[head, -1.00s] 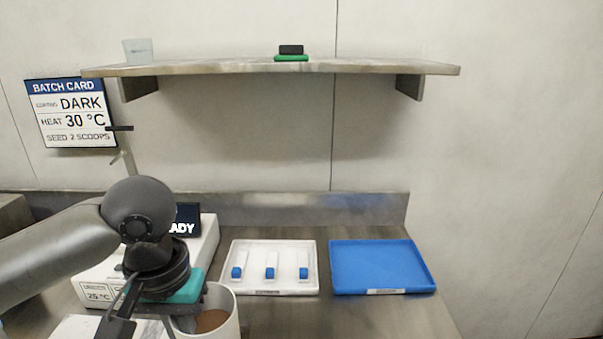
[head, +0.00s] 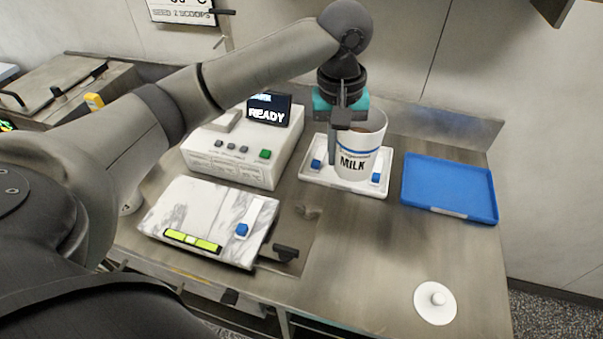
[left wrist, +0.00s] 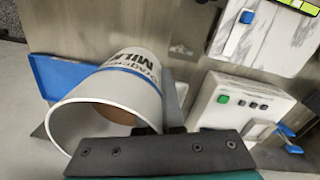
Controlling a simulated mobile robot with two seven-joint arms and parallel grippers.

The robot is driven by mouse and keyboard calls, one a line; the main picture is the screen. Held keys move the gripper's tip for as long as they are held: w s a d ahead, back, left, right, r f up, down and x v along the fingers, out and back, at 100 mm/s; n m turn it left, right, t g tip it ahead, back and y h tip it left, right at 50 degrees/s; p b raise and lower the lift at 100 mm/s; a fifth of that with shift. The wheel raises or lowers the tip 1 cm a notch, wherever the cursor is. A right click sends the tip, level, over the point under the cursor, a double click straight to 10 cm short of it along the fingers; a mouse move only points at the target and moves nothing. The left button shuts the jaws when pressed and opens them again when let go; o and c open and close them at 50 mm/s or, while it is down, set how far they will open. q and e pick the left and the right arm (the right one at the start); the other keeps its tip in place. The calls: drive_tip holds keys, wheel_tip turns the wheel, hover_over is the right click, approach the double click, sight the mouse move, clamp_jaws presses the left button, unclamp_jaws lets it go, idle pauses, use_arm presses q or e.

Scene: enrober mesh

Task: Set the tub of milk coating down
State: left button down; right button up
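The tub of milk coating (head: 361,150) is a white cup marked MILK with a blue band, with brown coating inside. It also shows tilted across the left wrist view (left wrist: 118,92). My left gripper (head: 340,135) is shut on its wall, at the left side of the tub in the head view. The tub appears in front of the white tray (head: 345,184) and hides part of it; I cannot tell whether its base touches anything. In the left wrist view the gripper's dark finger (left wrist: 172,105) lies along the tub's outside. My right gripper is not in view.
A blue tray (head: 450,188) lies to the right. A white lid (head: 435,302) lies at the front right. A machine reading READY (head: 240,150) and a marble slab (head: 205,215) with a blue-ended piece stand to the left. The counter between slab and lid is clear.

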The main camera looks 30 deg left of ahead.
use_arm(q)
drive_tip(key=shift+w+f, duration=0.15)
drive_tip(key=shift+w, duration=0.05)
wheel_tip(320, 180, down, 19)
drive_tip(key=b, duration=0.3)
drive_tip(key=shift+b, duration=0.3)
drive_tip(key=shift+f, duration=0.3)
drive_tip(key=shift+d+f, duration=0.1)
drive_tip(key=c, duration=1.3)
unclamp_jaws()
drive_tip(key=shift+c, duration=0.2)
